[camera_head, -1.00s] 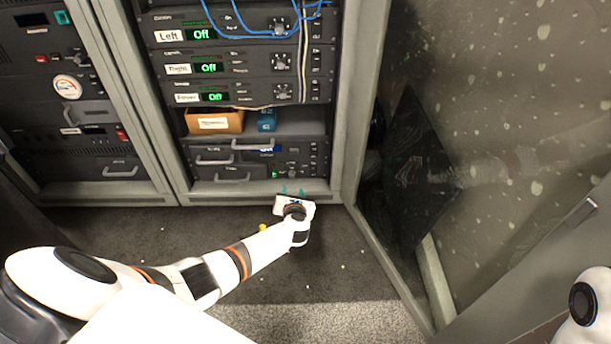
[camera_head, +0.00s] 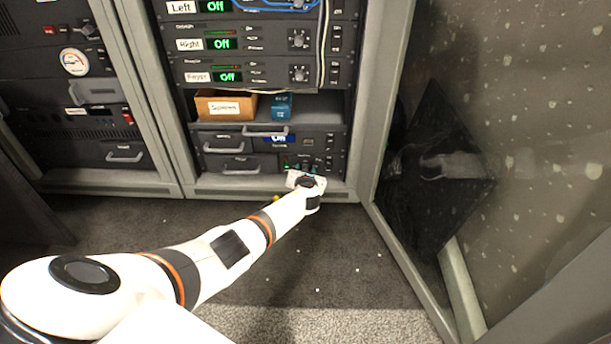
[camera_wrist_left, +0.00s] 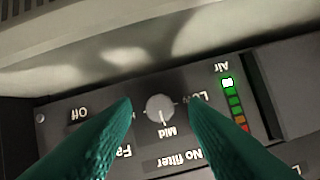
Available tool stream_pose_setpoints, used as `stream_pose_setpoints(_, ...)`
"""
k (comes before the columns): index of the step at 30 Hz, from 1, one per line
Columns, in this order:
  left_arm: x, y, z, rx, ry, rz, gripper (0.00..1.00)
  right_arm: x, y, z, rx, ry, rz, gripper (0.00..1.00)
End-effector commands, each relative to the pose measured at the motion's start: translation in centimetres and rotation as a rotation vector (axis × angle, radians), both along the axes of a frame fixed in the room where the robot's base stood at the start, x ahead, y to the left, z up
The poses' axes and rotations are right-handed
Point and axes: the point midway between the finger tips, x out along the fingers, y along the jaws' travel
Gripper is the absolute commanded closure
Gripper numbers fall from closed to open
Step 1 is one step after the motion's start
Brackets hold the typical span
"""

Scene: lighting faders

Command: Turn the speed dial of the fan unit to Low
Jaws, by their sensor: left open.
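The fan unit (camera_head: 327,142) is a dark panel at the bottom right of the open rack, with a small blue display. In the left wrist view its round grey speed dial (camera_wrist_left: 160,107) shows upside down. The dial's white mark points at the "Mid" label; "Low" is partly hidden by a finger. My left gripper (camera_head: 303,169) is at the lower front of this unit. In the wrist view its two green fingers (camera_wrist_left: 160,104) are open, one on each side of the dial. My right gripper is out of view.
Drawers with grey handles (camera_head: 225,148) sit left of the unit. A cardboard box (camera_head: 226,106) and a blue box (camera_head: 281,107) stand on the shelf above. Amplifier units (camera_head: 262,72) fill the rack higher up. A glass-like door panel (camera_head: 510,130) stands open at the right.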

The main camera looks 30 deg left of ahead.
Motion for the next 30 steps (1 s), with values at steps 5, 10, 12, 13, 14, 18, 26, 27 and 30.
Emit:
stream_pose_setpoints(5, 0.03, 0.0, 0.05, -0.001, -0.001, 0.0, 0.6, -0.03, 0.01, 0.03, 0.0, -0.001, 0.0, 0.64)
stream_pose_setpoints(10, 0.02, -0.02, 0.05, -0.001, 0.0, -0.001, 0.79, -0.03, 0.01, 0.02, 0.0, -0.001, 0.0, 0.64)
stream_pose_setpoints(12, 0.02, -0.02, 0.04, -0.001, 0.0, -0.001, 0.91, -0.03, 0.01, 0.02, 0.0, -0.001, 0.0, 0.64)
stream_pose_setpoints(13, 0.02, -0.02, 0.04, -0.001, 0.0, -0.001, 0.96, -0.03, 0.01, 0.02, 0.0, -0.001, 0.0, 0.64)
stream_pose_setpoints(14, 0.02, -0.02, 0.03, -0.001, 0.0, -0.001, 1.0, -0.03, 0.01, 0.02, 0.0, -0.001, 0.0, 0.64)
stream_pose_setpoints(18, 0.01, -0.03, 0.04, -0.003, -0.002, -0.001, 1.0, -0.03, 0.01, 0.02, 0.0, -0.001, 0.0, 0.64)
stream_pose_setpoints(26, -0.05, 0.06, 0.04, -0.059, -0.035, -0.002, 1.0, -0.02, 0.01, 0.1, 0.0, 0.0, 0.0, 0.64)
stream_pose_setpoints(27, -0.07, 0.09, 0.04, -0.077, -0.046, -0.001, 1.0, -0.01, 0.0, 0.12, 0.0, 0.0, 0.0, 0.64)
stream_pose_setpoints(30, -0.12, 0.17, 0.04, -0.131, -0.081, -0.002, 1.0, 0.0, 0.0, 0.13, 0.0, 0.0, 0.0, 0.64)
